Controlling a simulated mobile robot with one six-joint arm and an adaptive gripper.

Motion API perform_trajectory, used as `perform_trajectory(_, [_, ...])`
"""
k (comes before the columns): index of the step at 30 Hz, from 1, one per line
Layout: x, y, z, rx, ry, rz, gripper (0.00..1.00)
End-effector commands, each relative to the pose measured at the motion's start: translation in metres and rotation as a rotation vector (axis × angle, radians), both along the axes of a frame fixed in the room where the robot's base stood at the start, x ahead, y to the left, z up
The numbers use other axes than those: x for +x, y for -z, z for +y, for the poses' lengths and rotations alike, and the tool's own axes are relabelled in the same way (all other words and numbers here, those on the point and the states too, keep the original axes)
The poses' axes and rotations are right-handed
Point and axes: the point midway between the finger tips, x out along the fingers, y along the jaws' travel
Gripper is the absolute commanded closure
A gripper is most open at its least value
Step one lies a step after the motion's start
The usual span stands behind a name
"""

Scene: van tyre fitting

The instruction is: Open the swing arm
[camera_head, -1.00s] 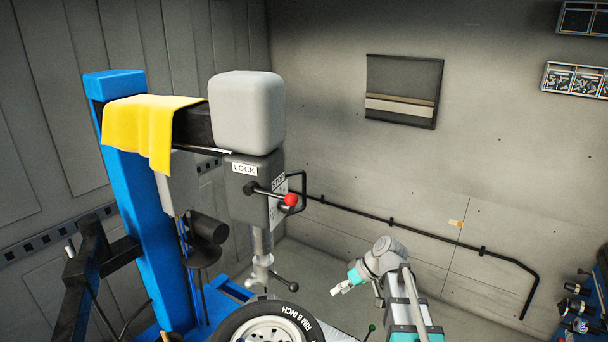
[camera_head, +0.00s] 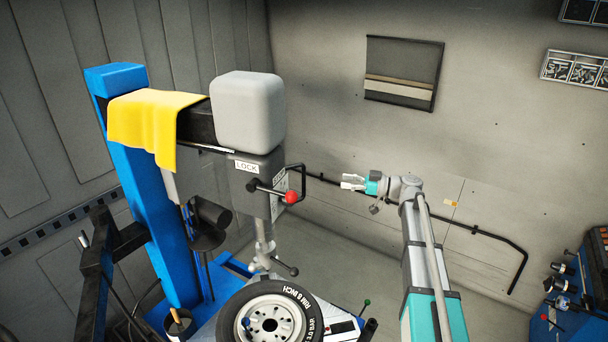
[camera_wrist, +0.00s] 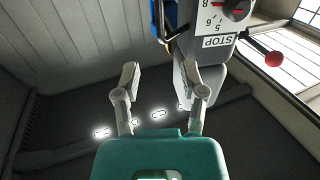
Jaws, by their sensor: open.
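The swing arm (camera_head: 197,122) of the tyre machine reaches out from the blue column (camera_head: 150,185), with a yellow cloth (camera_head: 155,125) draped over it. At its end is a grey head block (camera_head: 247,112) above a dark box marked LOCK (camera_head: 247,166). A lever with a red knob (camera_head: 291,197) and a black loop handle (camera_head: 302,180) stick out of the box. My gripper (camera_head: 345,182) is open and empty, right of the handle and apart from it.
A tyre on its rim (camera_head: 268,318) lies below the head, with the vertical tool shaft (camera_head: 265,240) above it. A blue bench with equipment (camera_head: 575,300) stands at the right. The air between my gripper and the handle looks clear.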

Motion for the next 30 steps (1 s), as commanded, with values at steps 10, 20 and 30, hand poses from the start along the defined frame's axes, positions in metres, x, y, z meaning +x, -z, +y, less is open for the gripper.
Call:
perform_trajectory(10, [0.0, 0.001, 0.003, -0.001, -0.001, 0.002, 0.46])
perform_trajectory(20, [0.006, 0.001, 0.03, -0.001, -0.003, 0.003, 0.46])
perform_trajectory(30, [0.018, 0.001, 0.081, -0.002, -0.004, 0.004, 0.46])
